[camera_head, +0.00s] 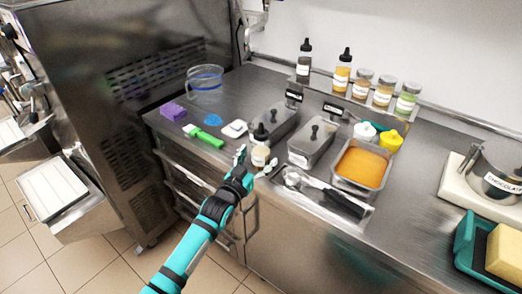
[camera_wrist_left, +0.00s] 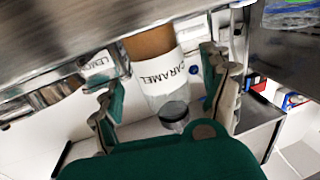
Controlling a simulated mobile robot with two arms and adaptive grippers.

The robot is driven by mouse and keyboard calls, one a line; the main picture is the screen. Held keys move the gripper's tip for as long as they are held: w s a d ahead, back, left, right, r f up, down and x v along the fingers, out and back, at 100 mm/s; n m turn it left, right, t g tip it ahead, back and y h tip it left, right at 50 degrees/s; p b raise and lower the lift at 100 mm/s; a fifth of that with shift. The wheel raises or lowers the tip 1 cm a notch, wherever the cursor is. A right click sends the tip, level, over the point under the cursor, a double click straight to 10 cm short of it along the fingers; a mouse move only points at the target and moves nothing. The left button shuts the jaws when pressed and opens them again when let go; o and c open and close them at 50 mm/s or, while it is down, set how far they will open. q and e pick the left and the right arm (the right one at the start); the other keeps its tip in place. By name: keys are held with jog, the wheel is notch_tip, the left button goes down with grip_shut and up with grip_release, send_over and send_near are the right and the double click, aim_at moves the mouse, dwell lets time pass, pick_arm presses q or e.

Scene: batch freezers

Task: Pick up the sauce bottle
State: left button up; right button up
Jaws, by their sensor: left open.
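A sauce bottle (camera_head: 260,155) with a dark cap and a pale label stands near the front edge of the steel counter, in front of the lidded steel pans. In the left wrist view a bottle (camera_wrist_left: 165,72) labelled CARAMEL appears upside down, with its cap towards the palm. My left gripper (camera_head: 254,161) is open at the bottle, with one finger on either side. In the left wrist view the fingers of the gripper (camera_wrist_left: 168,98) flank the bottle, with gaps visible. My right gripper is not in view.
Lidded pans (camera_head: 312,143) and an orange-filled tray (camera_head: 362,168) stand to the right of the bottle. A green-handled tool (camera_head: 205,136), a purple block (camera_head: 172,111) and a clear jug (camera_head: 205,84) lie left. More bottles and jars (camera_head: 362,84) line the back shelf.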

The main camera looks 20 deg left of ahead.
pick_arm(q)
jog(key=w, duration=0.2)
jog(key=shift+w+d, duration=0.2)
jog(key=shift+w, duration=0.1)
jog(key=c, duration=1.3)
